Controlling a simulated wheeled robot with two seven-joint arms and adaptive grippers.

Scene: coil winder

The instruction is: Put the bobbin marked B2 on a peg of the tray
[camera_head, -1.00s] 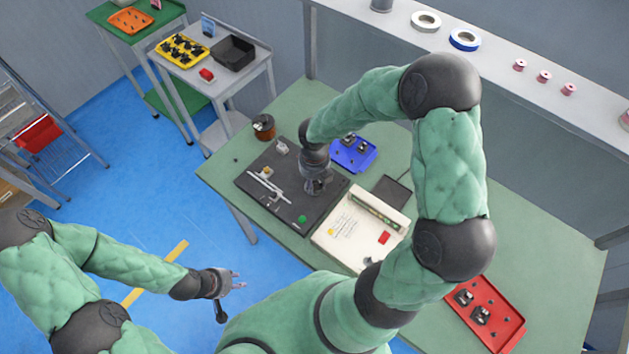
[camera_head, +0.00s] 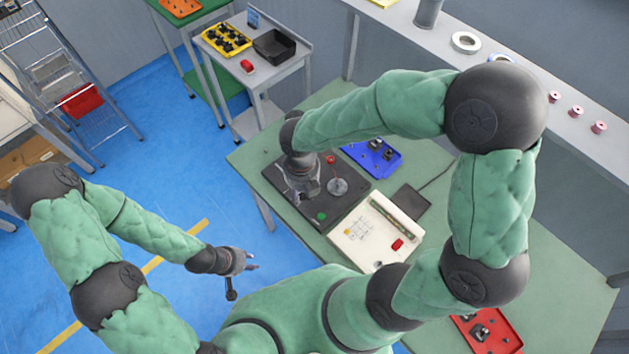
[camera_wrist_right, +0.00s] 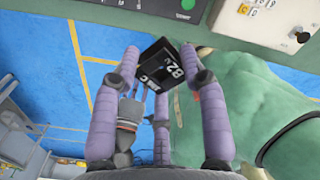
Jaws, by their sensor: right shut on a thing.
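My right gripper (camera_head: 303,193) is over the left part of a dark winder plate (camera_head: 345,208) in the head view. In the right wrist view its lilac fingers (camera_wrist_right: 160,62) are closed on a black block-like bobbin marked B2 (camera_wrist_right: 154,80), which sits tilted between them. In the head view this bobbin is hidden or too small to tell. My left gripper (camera_head: 250,262) is open and empty above the blue floor at the lower left.
A cream console (camera_head: 375,250) stands right of the plate. A black bin (camera_head: 275,46) and a red item (camera_head: 247,66) share the yellow tray's grey table. A shelf (camera_head: 530,75) with rolls and pink spools runs behind. Open floor lies between bench and grey table.

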